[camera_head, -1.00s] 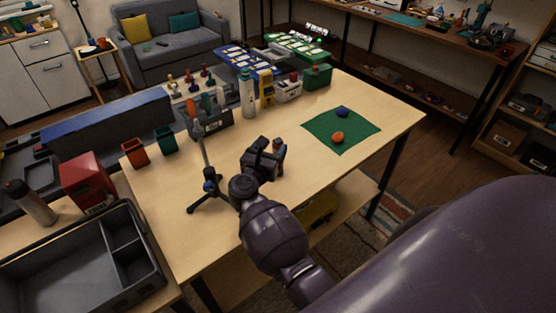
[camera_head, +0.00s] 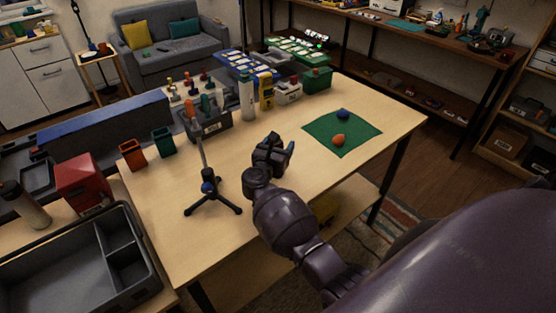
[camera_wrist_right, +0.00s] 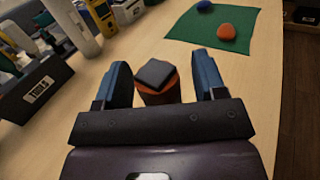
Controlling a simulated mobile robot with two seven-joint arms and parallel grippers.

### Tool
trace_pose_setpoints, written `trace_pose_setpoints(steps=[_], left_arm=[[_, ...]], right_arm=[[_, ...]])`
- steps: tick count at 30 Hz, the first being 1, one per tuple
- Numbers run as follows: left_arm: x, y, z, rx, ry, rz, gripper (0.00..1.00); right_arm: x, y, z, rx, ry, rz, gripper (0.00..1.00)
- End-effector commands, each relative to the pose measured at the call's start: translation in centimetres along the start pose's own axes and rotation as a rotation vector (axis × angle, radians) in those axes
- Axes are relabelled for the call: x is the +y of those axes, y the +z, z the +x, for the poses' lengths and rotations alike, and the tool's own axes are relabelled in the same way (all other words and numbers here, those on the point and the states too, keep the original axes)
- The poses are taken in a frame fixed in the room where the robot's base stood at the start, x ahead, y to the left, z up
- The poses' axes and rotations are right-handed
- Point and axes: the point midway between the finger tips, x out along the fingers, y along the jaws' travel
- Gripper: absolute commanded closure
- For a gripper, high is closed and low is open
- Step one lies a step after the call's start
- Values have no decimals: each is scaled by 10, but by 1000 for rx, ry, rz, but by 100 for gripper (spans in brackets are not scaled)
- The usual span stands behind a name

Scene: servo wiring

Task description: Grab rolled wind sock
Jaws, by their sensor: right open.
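In the right wrist view a short orange roll with a dark square top (camera_wrist_right: 157,80), which looks like the rolled wind sock, stands on the table between the two blue-faced fingers of my right gripper (camera_wrist_right: 162,70). The fingers are spread, with visible gaps on both sides of the roll. In the head view my right gripper (camera_head: 275,153) is over the middle of the table and hides the roll. A black tripod with an upright grey pole (camera_head: 209,187) stands to its left. My left gripper is not in view.
The wooden table (camera_head: 280,220) has free room around the gripper. A green mat (camera_head: 365,131) with an orange lump (camera_head: 338,140) and a blue lump (camera_head: 343,114) lies at right. A dark tool holder (camera_head: 208,127), a pale bottle (camera_head: 247,100) and bins stand behind.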

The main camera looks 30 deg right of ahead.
Motion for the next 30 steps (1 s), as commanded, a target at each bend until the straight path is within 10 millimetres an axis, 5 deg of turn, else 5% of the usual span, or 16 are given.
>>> trace_pose_setpoints(steps=[9,21,30], left_arm=[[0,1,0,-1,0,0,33],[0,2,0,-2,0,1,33],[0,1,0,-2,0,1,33]], right_arm=[[0,0,9,1,0,1,36],[0,0,9,1,0,0,97],[0,2,8,1,0,2,100]])
